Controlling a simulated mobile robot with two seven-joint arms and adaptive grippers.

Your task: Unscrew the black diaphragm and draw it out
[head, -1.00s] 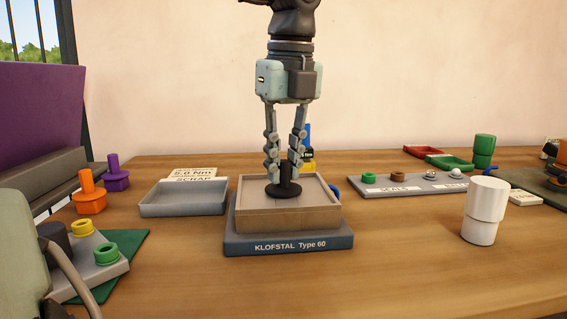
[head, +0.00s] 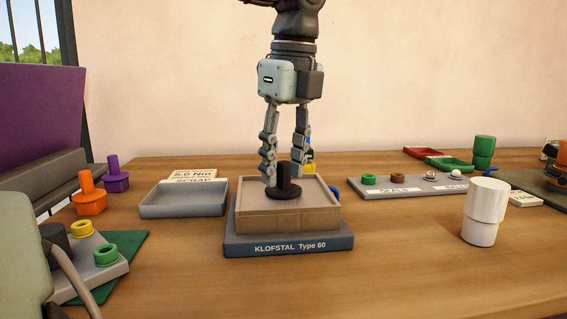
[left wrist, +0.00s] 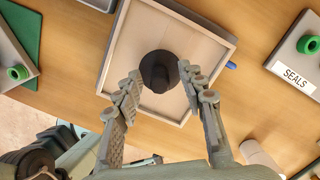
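The black diaphragm (head: 284,188) has a round flange and an upright knob. It sits in the top of the beige square block on the grey base marked KLOFSTAL Type 60 (head: 290,246). In the left wrist view the diaphragm (left wrist: 158,66) shows from above, between the fingertips. My left gripper (head: 283,174) points down over it, with one finger on each side of the knob. The fingers are open, and in the left wrist view (left wrist: 160,77) gaps show between them and the knob. My right gripper is not in view.
An empty grey scrap tray (head: 183,200) lies left of the base. Orange (head: 90,192) and purple (head: 116,174) knobs stand further left. A grey seals board (head: 412,184) and a white cup (head: 484,212) are on the right. The front table is clear.

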